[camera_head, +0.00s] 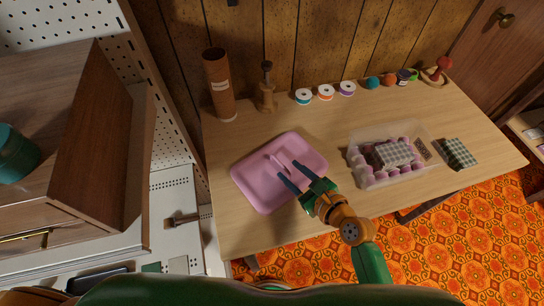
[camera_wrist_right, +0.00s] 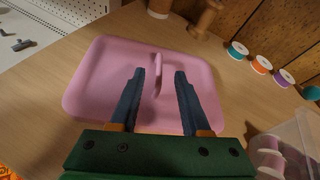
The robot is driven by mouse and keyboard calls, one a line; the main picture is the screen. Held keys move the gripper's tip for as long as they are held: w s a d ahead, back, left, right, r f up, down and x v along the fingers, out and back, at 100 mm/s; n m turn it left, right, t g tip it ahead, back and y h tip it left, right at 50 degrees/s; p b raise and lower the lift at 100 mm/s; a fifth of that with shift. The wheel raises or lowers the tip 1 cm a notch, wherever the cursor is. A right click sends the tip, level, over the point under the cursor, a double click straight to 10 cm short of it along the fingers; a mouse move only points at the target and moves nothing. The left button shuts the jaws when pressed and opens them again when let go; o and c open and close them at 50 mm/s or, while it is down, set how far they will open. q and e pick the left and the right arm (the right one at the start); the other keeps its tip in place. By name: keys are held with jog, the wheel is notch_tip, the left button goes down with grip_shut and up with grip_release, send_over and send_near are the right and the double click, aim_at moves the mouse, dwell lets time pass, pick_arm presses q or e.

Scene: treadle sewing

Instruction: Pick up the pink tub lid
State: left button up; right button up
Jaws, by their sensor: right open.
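The pink tub lid (camera_head: 258,184) lies flat on the left part of the wooden table in the head view, with a raised handle (camera_head: 277,163) near its middle. It also fills the middle of the right wrist view (camera_wrist_right: 105,75), where the upright handle (camera_wrist_right: 157,75) shows between the fingers. My right gripper (camera_head: 288,173) is open and sits over the lid, its two dark fingers pointing toward the handle. In the right wrist view, the right gripper's fingertips (camera_wrist_right: 160,72) are on either side of the handle; I cannot tell if they touch it. My left gripper is not in view.
A clear tub (camera_head: 433,165) with pink spools and checked cloth stands to the right. A brown cylinder (camera_head: 218,85) and a wooden stand (camera_head: 266,92) stand behind the lid. Several thread spools (camera_head: 325,92) line the table's back. A folded checked cloth (camera_head: 459,153) lies at the right.

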aim_at(284, 167)
jog(key=x, duration=0.2)
jog(key=b+x, duration=0.1)
jog(key=x, duration=0.2)
jog(key=shift+d+f, duration=0.15)
jog(key=shift+f, duration=0.15)
jog(key=shift+s+d+r, duration=0.15)
jog(key=shift+s, duration=0.15)
jog(key=c, duration=0.6)
grip_shut()
